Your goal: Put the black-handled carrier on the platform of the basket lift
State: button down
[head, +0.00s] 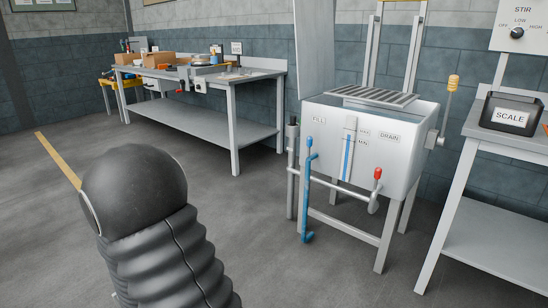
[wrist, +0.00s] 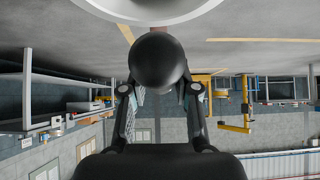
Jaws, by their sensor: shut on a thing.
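The carrier's black ball-shaped handle (wrist: 158,58) sits between the two fingers of my gripper (wrist: 159,88) in the wrist view. My gripper is shut on it. A pale round surface (wrist: 150,8) shows beyond it at the top edge; I cannot tell whether it is the carrier's body. The basket lift's slatted platform (head: 376,96) lies at the top of a white tank (head: 330,120) in the head view, between two upright posts. It looks empty. My gripper and the carrier do not show in the head view, where my dark ribbed arm fills the lower left.
The tank has a blue lever (head: 306,190), a red-tipped valve (head: 377,175) and a yellow-gripped crank (head: 454,85) sticking out. A cluttered workbench (head: 235,83) stands at the back left. Open floor (head: 255,235) lies before the tank.

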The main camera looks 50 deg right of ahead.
aim_at(372, 94)
jog(key=i, duration=1.55)
jog(key=z, duration=2.45)
